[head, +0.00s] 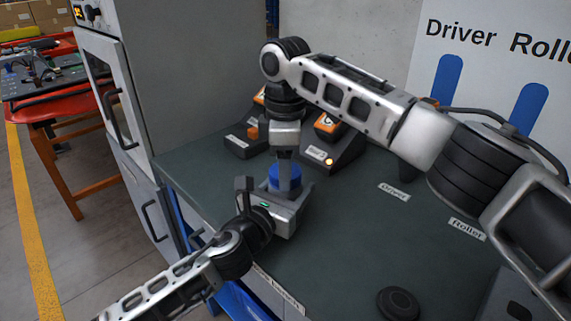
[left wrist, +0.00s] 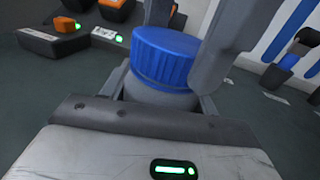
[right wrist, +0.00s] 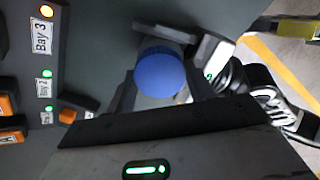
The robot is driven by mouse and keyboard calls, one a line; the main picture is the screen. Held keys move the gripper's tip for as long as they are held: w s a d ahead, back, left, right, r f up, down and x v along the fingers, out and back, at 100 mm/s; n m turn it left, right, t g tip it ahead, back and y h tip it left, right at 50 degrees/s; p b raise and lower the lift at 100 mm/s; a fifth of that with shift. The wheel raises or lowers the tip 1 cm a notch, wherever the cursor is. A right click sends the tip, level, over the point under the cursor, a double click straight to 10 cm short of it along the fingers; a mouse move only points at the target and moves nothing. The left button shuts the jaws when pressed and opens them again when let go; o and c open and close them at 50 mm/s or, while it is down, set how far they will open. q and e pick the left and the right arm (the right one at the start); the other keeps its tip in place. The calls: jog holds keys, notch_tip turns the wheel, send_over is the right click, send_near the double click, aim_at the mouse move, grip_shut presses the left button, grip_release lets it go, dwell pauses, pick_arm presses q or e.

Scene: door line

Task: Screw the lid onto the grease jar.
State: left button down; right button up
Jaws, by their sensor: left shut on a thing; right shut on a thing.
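The blue ribbed lid (head: 285,178) sits upright on top of the grey grease jar (left wrist: 160,97), above the dark green bench. It also shows close up in the left wrist view (left wrist: 163,57) and from above in the right wrist view (right wrist: 159,74). My left gripper (head: 268,205) is shut on the jar's body, which it mostly hides in the head view. My right gripper (head: 285,170) points down from above and is shut on the lid, with a finger on either side. Lid and jar appear to touch; how far the thread is engaged cannot be seen.
Behind the grippers stand dark charging docks (head: 347,153) with orange-topped tools (head: 328,124). A black round disc (head: 398,303) lies at the front right. A grey cabinet (head: 205,80) stands at the left. The bench around the labels (head: 393,192) is mostly clear.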

jog(key=m, duration=0.7)
jog(key=shift+m, duration=0.4)
jog(key=o, duration=1.1)
jog(key=shift+o, duration=0.2)
notch_tip(320, 180, up, 12)
pick_arm(q)
jog(key=shift+c, duration=1.6)
grip_release()
